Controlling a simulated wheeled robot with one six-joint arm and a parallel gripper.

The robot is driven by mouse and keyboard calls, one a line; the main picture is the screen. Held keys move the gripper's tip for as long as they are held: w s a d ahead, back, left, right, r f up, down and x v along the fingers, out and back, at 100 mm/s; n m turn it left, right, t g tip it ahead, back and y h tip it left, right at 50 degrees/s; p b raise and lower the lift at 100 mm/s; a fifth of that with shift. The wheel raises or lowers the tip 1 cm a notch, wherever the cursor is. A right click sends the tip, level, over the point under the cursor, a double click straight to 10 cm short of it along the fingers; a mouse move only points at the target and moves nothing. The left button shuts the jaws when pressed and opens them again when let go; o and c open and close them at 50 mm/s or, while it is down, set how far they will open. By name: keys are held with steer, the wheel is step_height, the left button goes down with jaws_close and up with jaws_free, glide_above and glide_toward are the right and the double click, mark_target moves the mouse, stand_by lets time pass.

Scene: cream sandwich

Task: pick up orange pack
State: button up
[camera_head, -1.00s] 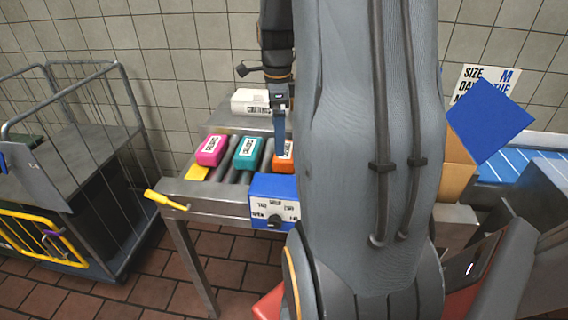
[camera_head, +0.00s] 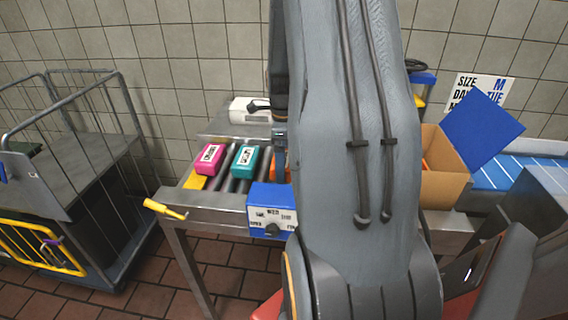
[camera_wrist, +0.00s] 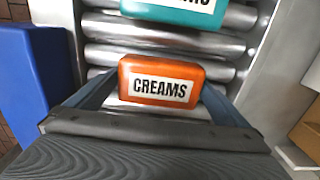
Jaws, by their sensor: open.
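The orange pack (camera_wrist: 160,70), with a white label reading "CREAMS", lies on metal rollers in the wrist view. My gripper (camera_wrist: 158,98) is open, with one finger on each side of the pack's near part. I cannot tell whether the fingers touch it. In the head view my arm hides most or all of the orange pack, and my gripper (camera_head: 279,160) shows only in part beside the arm. The teal pack (camera_head: 244,159) lies just left of it; it also shows at the top of the wrist view (camera_wrist: 175,12).
A pink pack (camera_head: 209,158) lies left of the teal one on the roller table (camera_head: 205,201). A blue control box (camera_head: 271,208) is at the table's front. A cardboard box (camera_head: 443,185) stands right. A cart (camera_head: 75,150) is at left.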

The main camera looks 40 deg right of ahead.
steer(key=c, duration=0.8)
steer(key=shift+o, duration=0.2)
steer(key=shift+r, duration=0.1)
